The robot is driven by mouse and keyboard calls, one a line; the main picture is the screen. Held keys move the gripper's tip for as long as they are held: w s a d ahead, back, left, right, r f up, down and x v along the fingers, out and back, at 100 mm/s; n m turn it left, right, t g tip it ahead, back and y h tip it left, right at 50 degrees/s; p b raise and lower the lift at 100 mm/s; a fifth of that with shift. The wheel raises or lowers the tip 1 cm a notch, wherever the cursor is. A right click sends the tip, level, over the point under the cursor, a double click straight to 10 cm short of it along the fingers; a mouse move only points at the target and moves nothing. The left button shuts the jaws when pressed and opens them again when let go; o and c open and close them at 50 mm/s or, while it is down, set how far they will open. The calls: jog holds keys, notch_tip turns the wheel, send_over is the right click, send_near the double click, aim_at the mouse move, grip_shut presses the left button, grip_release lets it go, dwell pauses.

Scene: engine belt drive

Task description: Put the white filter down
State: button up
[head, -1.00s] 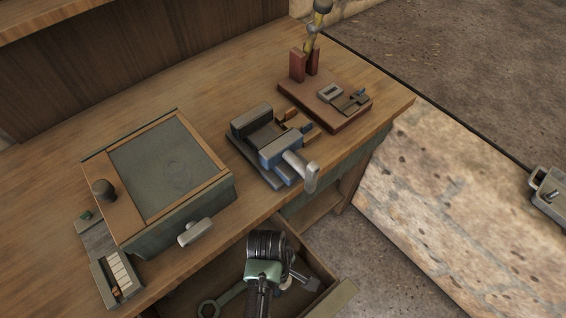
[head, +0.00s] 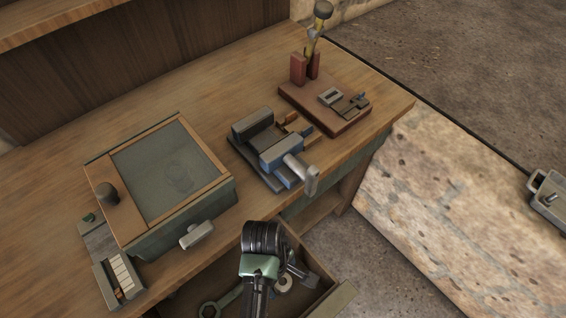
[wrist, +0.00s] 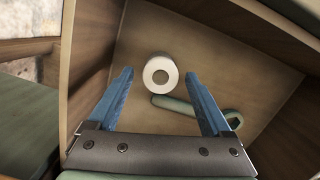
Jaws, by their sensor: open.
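The white filter (wrist: 161,86) is a short white cylinder with a dark central hole. It rests in the open wooden drawer (wrist: 240,75), its ring-shaped end facing the wrist camera. In the head view a small pale part of the filter (head: 285,285) shows beside my arm. My gripper (wrist: 159,74) is open, with one blue finger on each side of the filter in the wrist view and visible gaps between. The fingers do not touch it. In the head view my arm hides much of the drawer.
A green wrench (wrist: 200,108) lies in the drawer close to the filter. The drawer walls (head: 341,300) stand around them. On the workbench (head: 60,165) above are a vise (head: 280,155), a green-topped box (head: 165,170) and a red-brown board (head: 335,112).

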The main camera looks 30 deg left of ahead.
jog(key=r, duration=0.5)
jog(key=a+r+p, duration=0.1)
jog(key=r, duration=0.1)
jog(key=shift+a+r, duration=0.1)
jog(key=shift+r, duration=0.25)
